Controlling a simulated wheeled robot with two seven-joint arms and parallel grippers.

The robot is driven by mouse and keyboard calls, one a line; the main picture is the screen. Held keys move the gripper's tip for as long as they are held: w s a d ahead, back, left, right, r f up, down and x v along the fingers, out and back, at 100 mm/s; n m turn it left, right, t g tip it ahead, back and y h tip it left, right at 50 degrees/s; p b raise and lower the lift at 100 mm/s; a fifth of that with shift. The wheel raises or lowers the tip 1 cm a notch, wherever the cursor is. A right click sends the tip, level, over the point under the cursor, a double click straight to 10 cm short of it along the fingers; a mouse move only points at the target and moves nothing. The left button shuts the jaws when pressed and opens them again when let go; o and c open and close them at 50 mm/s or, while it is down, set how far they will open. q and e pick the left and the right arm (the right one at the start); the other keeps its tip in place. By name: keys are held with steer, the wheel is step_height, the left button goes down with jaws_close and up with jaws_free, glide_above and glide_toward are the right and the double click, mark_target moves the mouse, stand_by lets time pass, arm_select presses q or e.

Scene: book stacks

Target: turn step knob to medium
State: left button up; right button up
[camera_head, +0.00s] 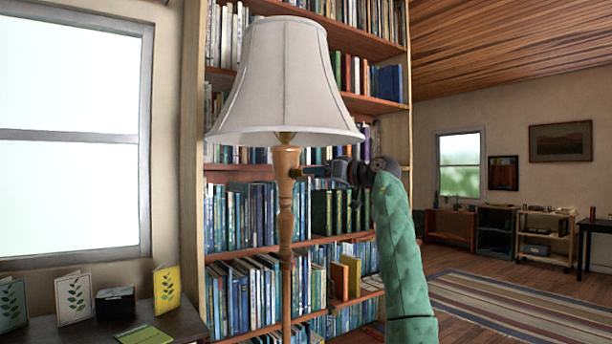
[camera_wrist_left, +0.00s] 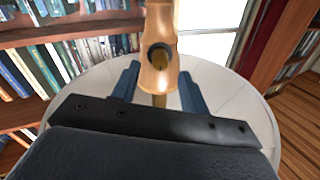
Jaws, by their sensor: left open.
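A floor lamp with a pale fabric shade (camera_head: 285,85) and a turned wooden post (camera_head: 286,225) stands in front of the bookcase. My right gripper is out of view.
A tall bookcase (camera_head: 195,200) full of books stands close behind the lamp. A dark table (camera_head: 185,325) with cards and a black box is at the lower left. Open floor with a striped rug (camera_head: 510,305) lies to the right.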

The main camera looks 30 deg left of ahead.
mark_target(299, 173)
arm_select(q)
steer(key=shift+w+a, duration=0.1)
steer(key=shift+a, duration=2.15)
jaws_close()
